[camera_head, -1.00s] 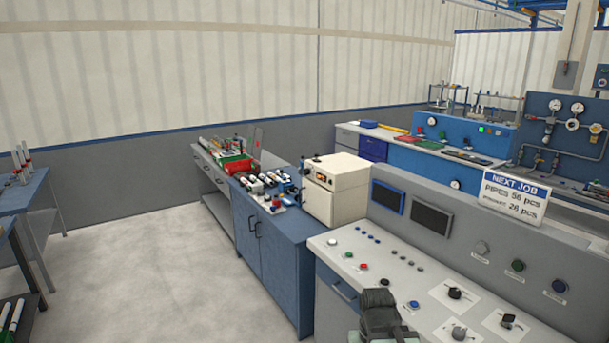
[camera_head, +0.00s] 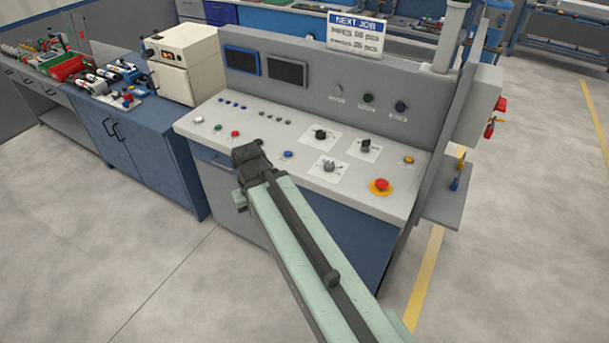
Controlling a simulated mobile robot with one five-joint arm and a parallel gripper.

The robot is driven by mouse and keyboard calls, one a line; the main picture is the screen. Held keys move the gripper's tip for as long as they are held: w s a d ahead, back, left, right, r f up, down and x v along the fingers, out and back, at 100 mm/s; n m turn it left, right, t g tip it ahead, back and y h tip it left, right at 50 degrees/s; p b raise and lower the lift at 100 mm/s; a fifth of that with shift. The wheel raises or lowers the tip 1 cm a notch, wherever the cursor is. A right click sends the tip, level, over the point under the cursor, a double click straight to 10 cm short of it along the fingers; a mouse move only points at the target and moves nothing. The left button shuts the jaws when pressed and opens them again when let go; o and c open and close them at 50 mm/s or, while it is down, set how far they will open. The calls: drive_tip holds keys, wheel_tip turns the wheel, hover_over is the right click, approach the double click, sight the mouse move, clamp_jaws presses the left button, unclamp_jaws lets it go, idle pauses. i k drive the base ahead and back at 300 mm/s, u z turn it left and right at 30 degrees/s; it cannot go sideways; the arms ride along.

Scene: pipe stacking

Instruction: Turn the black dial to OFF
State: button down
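Two black dials stand on white plates on the sloping grey console top (camera_head: 215,118): one at the middle (camera_head: 320,134) and one to its right (camera_head: 365,146). A grey dial (camera_head: 329,166) sits on another white plate in front of them. The labels are too small to read, so the dial settings cannot be told. My gripper (camera_head: 247,152) is over the front edge of the console, left of the dials and apart from them. Its fingers are dark and seen from behind, so I cannot tell whether they are open.
A red mushroom button (camera_head: 381,185) on a yellow base is at the console's right front. A blue button (camera_head: 288,154) lies between my gripper and the dials. Two dark screens (camera_head: 288,72) and a NEXT JOB sign (camera_head: 357,32) stand behind. Open floor is in front.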

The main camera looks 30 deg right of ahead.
sight(320, 134)
drive_tip(key=k, duration=0.65)
drive_tip(key=u, duration=0.3)
drive_tip(key=i, duration=0.75)
drive_tip(key=u, duration=0.5)
drive_tip(key=i, duration=0.85)
drive_tip(key=z, duration=0.25)
